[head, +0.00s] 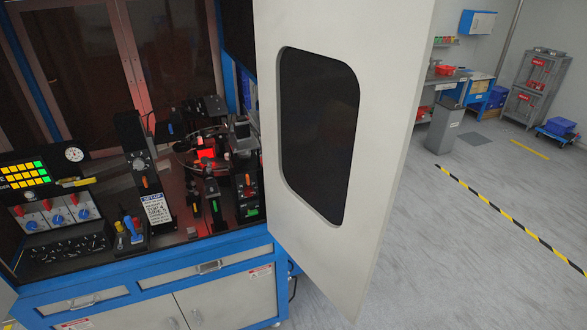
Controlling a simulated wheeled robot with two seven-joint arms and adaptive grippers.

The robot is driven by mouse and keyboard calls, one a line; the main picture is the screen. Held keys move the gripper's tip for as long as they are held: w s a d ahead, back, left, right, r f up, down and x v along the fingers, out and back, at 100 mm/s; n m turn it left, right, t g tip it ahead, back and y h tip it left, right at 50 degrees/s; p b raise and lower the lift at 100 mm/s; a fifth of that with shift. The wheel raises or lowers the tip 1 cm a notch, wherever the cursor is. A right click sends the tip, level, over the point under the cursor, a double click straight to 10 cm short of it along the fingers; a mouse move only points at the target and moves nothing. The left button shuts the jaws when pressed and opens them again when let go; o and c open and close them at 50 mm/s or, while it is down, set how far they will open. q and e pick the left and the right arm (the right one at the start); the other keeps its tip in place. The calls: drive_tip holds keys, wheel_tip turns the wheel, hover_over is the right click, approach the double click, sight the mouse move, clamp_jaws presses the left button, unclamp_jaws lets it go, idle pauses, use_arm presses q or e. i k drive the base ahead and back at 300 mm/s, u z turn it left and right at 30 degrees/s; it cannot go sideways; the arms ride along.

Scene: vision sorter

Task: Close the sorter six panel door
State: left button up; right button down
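The sorter door (390,90) is a large light-grey panel with a dark rounded window (320,135). It stands open, swung out from the right side of the sorter and toward me. The sorter (207,255) is a blue-framed machine whose inside shows to the left of the door, with black fixtures, a red-lit station (206,154) and a control panel (30,178) with yellow and green buttons. No handle can be made out on the door. Neither of my grippers is in view.
Grey cabinet doors and drawers (80,302) are below the sorter's work deck. Open grey floor (450,260) lies to the right, with a yellow-black tape line (510,218). A grey bin (444,126), a shelf rack (535,85) and a blue cart (557,130) stand farther back.

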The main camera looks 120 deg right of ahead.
sight(340, 83)
drive_tip(key=k, duration=2.15)
drive_tip(key=z, duration=2.15)
